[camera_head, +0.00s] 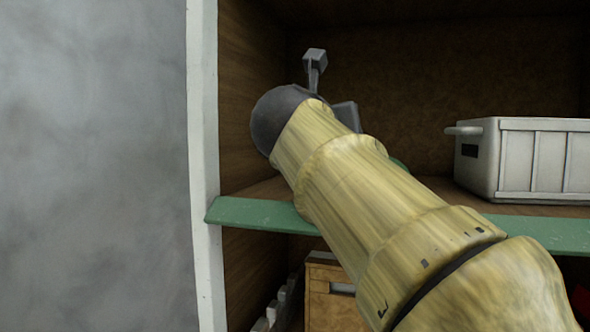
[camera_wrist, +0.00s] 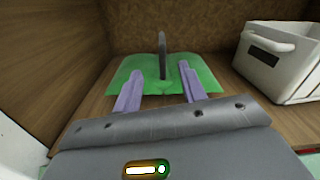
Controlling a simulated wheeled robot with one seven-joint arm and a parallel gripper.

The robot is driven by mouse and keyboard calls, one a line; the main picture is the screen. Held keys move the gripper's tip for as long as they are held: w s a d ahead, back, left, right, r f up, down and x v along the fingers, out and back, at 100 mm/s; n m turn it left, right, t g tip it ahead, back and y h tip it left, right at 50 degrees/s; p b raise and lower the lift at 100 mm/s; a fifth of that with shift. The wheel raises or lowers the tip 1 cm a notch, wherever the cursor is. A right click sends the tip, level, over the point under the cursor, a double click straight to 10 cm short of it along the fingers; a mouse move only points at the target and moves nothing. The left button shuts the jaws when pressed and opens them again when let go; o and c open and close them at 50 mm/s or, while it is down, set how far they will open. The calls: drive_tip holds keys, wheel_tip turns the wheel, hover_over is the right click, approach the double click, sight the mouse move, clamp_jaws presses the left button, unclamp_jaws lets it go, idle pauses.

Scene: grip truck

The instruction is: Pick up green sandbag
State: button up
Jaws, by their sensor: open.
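The green sandbag (camera_wrist: 204,76) lies flat on the wooden shelf in the wrist view, with a dark upright handle (camera_wrist: 162,55) at its middle. My gripper (camera_wrist: 158,83) is open, its two purple-grey fingers pointing at the sandbag. The fingertips overlap the near part of the bag in the picture, one on each side of the handle's line; I cannot tell whether they touch it. In the head view my arm hides nearly all of the sandbag; a small green edge (camera_head: 398,163) shows beside the arm.
A white crate (camera_head: 545,160) stands on the shelf to the right of the sandbag. The wooden side wall (camera_wrist: 45,60) is close on the left. The shelf has a green front edge (camera_head: 262,214). A wooden box (camera_head: 325,300) sits on the level below.

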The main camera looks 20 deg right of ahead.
drive_tip(key=shift+s+d, duration=0.1)
drive_tip(key=p+x, duration=0.5)
drive_tip(key=x, duration=0.7)
drive_tip(key=p+x, duration=0.1)
drive_tip(key=x, duration=0.1)
drive_tip(key=f+p+x, duration=0.1)
drive_tip(key=x, duration=0.2)
drive_tip(key=shift+w+d, duration=0.1)
drive_tip(key=shift+w, duration=0.15)
drive_tip(key=shift+s, duration=0.3)
drive_tip(key=shift+w, duration=0.1)
